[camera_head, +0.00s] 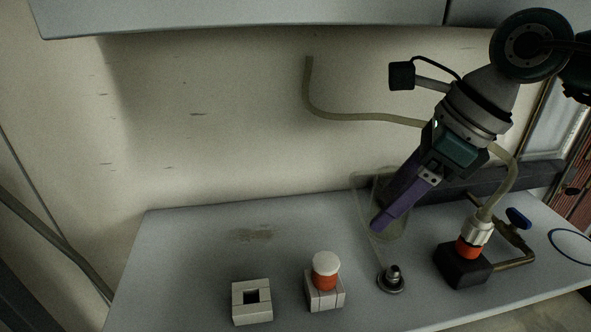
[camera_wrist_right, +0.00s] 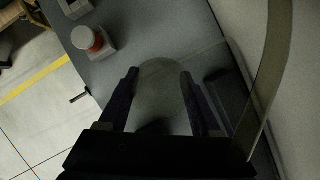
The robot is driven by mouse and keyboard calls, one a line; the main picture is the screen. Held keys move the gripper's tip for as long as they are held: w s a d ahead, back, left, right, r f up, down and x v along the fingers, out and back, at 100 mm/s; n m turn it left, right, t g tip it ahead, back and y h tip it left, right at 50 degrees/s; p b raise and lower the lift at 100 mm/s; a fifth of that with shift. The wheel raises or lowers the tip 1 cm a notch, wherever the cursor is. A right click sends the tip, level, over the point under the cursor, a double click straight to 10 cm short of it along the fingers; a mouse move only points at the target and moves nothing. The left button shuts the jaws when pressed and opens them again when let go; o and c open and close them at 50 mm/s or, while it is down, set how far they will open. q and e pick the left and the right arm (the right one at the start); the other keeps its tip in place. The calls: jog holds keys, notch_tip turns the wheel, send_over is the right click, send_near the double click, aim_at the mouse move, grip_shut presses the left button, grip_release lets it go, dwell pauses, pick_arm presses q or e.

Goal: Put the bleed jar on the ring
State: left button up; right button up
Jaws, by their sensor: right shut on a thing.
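The bleed jar (camera_head: 401,222) is a clear, see-through vessel near the back of the grey bench. My right gripper (camera_head: 384,212) comes down from the upper right, its purple fingers shut on the jar. In the right wrist view the jar (camera_wrist_right: 161,82) shows as a pale rounded shape between the two fingers (camera_wrist_right: 160,88). I cannot tell whether its base touches the bench. The ring (camera_head: 572,246) is a dark blue outline with a pale inside, flat on the bench at the far right, apart from the jar. My left gripper is not in view.
A black block with an orange-collared hose fitting (camera_head: 462,266) and a blue-handled valve (camera_head: 518,218) stand between jar and ring. A hose (camera_head: 370,117) runs behind the arm. A metal fitting (camera_head: 391,279), a white-capped orange plug (camera_head: 325,270) and an empty square holder (camera_head: 252,302) stand in front.

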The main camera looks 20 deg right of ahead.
jog(key=shift+w+d+f, duration=0.1)
jog(key=shift+w+d, duration=0.05)
jog(key=shift+w, duration=0.45)
jog(key=shift+f+b, duration=0.75)
jog(key=shift+f, duration=1.05)
jog(key=o, duration=1.3)
jog(key=shift+o, duration=0.2)
jog(key=shift+r, duration=0.1)
